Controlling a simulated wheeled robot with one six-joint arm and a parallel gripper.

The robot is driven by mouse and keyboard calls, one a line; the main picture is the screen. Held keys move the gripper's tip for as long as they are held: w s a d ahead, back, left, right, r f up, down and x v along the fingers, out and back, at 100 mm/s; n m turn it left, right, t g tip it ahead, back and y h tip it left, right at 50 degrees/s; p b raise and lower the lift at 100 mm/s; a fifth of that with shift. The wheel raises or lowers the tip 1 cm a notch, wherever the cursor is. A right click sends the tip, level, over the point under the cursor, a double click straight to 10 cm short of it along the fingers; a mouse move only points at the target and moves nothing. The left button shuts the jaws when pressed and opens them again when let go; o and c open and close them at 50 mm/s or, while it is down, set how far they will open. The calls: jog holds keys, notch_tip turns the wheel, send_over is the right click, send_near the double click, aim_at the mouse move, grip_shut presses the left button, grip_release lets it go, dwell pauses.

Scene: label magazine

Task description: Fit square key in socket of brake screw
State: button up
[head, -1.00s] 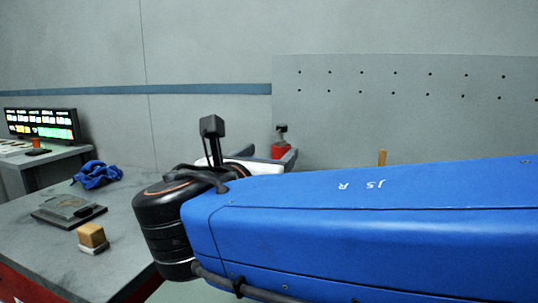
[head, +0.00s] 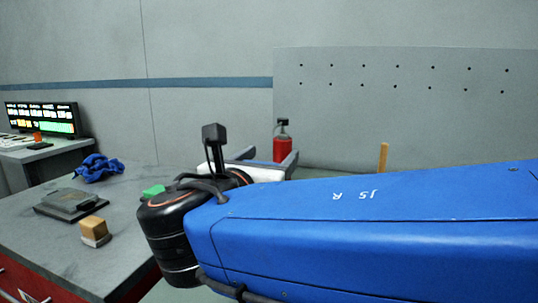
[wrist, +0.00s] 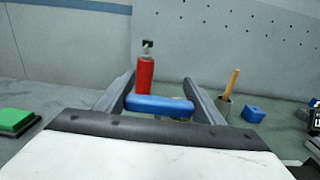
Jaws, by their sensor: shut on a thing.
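My gripper (wrist: 160,92) is in the middle of the wrist view, its two grey fingers pointing away from the camera. It is shut on a blue bar (wrist: 160,106), which lies crosswise between the fingers. In the head view my gripper (head: 268,158) shows only in part behind my blue arm and black wrist, and the bar is hidden there. I cannot make out the brake screw or its socket in either view.
A red fire extinguisher (head: 287,148) stands beyond my gripper. A blue cube (wrist: 253,114) and a wooden stick (wrist: 233,82) are at right.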

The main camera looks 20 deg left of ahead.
jog(key=shift+f, duration=0.3)
jog(key=o, duration=1.2)
jog(key=shift+c, duration=0.2)
jog(key=s+d, duration=0.2)
jog(key=s, duration=1.5)
jog(key=shift+s, duration=0.15)
jog(key=shift+s, duration=0.1)
